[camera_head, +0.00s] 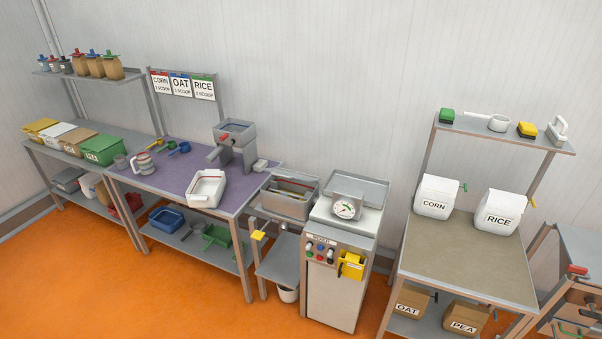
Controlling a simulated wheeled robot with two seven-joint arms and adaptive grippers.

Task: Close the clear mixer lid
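A steel trough (287,206), which looks like the mixer, stands between the purple-topped table and the control cabinet. Its top looks open, and long bars, one reddish, show inside or across it. I cannot clearly make out the clear lid or its angle. The steel control cabinet (328,285) stands just right of the trough, with several coloured buttons (320,252) and a yellow box (351,266) on its front. Neither of my grippers is in view.
A bench (463,262) at right carries white CORN (437,197) and RICE (498,212) bags. The orange floor (130,290) in front is clear.

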